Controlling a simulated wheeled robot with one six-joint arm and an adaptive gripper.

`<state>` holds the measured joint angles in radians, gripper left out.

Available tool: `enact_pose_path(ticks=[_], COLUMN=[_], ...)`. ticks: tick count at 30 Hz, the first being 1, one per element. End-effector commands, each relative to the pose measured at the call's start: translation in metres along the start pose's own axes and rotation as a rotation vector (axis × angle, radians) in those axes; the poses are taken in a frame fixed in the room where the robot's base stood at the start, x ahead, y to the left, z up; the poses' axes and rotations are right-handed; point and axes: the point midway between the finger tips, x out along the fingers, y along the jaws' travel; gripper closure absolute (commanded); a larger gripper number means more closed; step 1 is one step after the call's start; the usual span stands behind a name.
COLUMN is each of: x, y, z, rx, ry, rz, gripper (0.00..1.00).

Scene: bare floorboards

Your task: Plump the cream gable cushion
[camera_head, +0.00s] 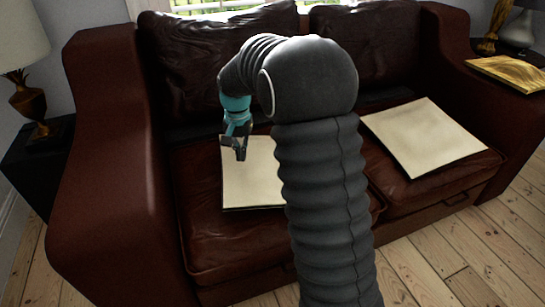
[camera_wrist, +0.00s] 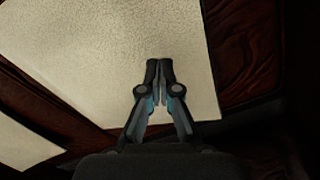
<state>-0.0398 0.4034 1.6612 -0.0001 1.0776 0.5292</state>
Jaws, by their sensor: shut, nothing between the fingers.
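Two flat, square cream cushions lie on the seat of a brown leather sofa. One cushion (camera_head: 255,185) is on the left seat, partly hidden behind my arm; the other cushion (camera_head: 425,137) is on the right seat. I cannot tell by looks which is the gable one. My gripper (camera_head: 238,152) is shut and empty, pointing down over the left cushion. In the wrist view, my gripper's tips (camera_wrist: 159,66) show against a large cream cushion (camera_wrist: 110,45), near its edge. Whether they touch it is unclear. Part of another cream cushion (camera_wrist: 20,145) shows at lower left.
The sofa (camera_head: 105,165) has high arms and a backrest around the seats. A lamp (camera_head: 35,95) stands on a dark side table at left. Bare floorboards (camera_head: 470,255) are open at front right.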

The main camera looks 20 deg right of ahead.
Motion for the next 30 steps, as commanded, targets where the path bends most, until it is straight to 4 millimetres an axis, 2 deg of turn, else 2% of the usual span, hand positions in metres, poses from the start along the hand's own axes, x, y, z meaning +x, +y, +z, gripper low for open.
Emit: enact_pose_path(ticks=[15,30], x=[-0.055,-0.06], y=[0.0,0.0], z=[-0.001,0.0], rx=[0.0,0.0], ry=[0.002,0.0], rz=[-0.001,0.0], gripper=[1.0,1.0])
